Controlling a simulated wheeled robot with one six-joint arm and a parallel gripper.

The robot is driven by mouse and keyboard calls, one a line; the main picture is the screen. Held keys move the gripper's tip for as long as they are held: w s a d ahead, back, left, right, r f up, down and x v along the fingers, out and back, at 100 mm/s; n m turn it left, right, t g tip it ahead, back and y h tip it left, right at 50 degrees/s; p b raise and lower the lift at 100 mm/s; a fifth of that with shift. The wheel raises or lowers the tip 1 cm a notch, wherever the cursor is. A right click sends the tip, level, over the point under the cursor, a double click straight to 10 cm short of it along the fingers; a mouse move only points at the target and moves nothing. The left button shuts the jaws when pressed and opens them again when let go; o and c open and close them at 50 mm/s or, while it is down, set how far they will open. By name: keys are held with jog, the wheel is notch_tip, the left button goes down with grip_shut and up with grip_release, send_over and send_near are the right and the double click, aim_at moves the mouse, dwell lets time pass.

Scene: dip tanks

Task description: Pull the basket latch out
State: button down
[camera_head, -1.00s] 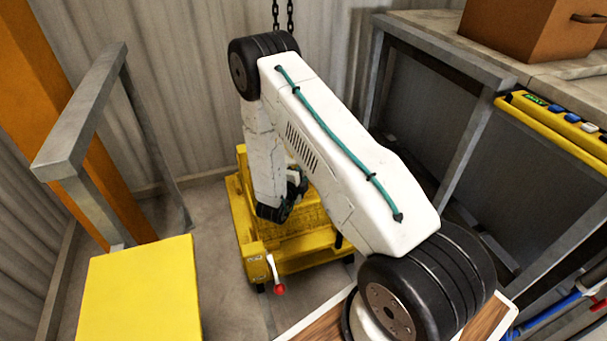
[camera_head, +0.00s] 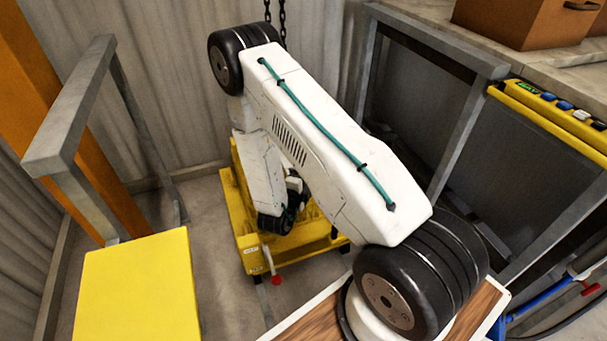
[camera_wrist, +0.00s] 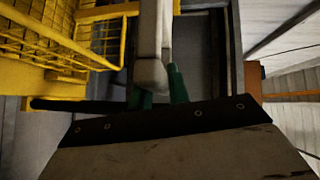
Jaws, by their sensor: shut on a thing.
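The yellow basket (camera_head: 300,262) stands on the floor below my arm in the head view. Its yellow mesh (camera_wrist: 65,40) fills the upper left of the wrist view. My gripper (camera_wrist: 157,92) shows there by its green fingertips, which are shut on a pale grey bar (camera_wrist: 150,45), seemingly the basket latch. A dark rod (camera_wrist: 75,105) runs left from near the fingertips; what it joins is unclear. In the head view my gripper (camera_head: 290,208) is small and dark over the basket, and its hold is hidden.
A red-knobbed lever (camera_head: 275,278) hangs at the basket's front. A grey rail (camera_head: 65,120) and yellow block (camera_head: 137,285) stand left. A grey-framed bench (camera_head: 440,45) stands right with a brown box (camera_head: 515,22). Chains (camera_head: 282,20) hang behind. Floor shows left of the basket.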

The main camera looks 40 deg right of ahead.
jog(key=c, duration=1.3)
grip_release()
jog(key=v, duration=0.7)
jog(key=shift+s+a, duration=0.15)
jog(key=shift+a, duration=0.2)
